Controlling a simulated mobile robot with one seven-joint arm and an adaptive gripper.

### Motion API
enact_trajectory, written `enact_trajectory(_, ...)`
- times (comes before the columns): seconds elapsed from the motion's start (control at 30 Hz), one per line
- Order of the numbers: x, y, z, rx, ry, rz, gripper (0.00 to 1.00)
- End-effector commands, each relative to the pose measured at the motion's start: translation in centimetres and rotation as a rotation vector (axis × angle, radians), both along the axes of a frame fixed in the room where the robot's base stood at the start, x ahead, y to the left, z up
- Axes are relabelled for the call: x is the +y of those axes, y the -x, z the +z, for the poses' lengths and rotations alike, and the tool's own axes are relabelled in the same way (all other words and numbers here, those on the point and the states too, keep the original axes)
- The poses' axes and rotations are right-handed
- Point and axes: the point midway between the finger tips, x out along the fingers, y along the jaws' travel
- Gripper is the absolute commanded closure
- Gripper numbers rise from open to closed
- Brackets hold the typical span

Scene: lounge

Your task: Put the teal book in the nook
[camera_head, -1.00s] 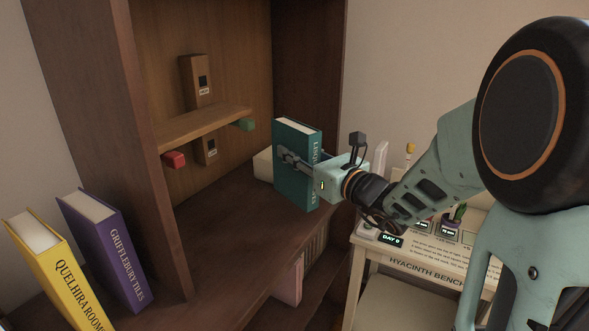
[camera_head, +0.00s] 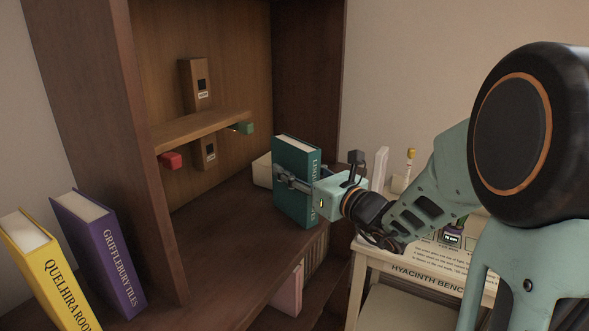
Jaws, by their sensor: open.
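The teal book (camera_head: 299,162) stands upright, slightly tilted, on the brown shelf board inside the wooden bookcase, toward its right side. My gripper (camera_head: 284,180) reaches in from the right, with its fingers at the book's front cover and its palm by the spine. The jaws are open; I cannot tell whether a finger touches the book. The far finger is hidden. The nook (camera_head: 196,215) seems to be the bookcase space under a small wooden shelf (camera_head: 207,133), which has a red block and a green block at its front corners.
A purple book (camera_head: 98,250) and a yellow book (camera_head: 45,265) lean at the left, outside the bookcase wall (camera_head: 120,130). A pale object (camera_head: 262,171) sits behind the teal book. A bench (camera_head: 420,275) with small items stands at the right. The board's middle is clear.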

Motion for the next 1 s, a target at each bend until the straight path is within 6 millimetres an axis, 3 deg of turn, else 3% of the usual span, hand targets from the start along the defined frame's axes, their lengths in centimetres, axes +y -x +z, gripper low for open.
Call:
enact_trajectory(0.17,-0.5,0.6,0.3,0.0,0.001,-0.002,0.57)
enact_trajectory(0.7,-6.1,9.0,0.3,0.001,0.001,-0.002,0.57)
enact_trajectory(1.0,-6.7,10.0,0.2,0.0,0.0,0.0,0.57)
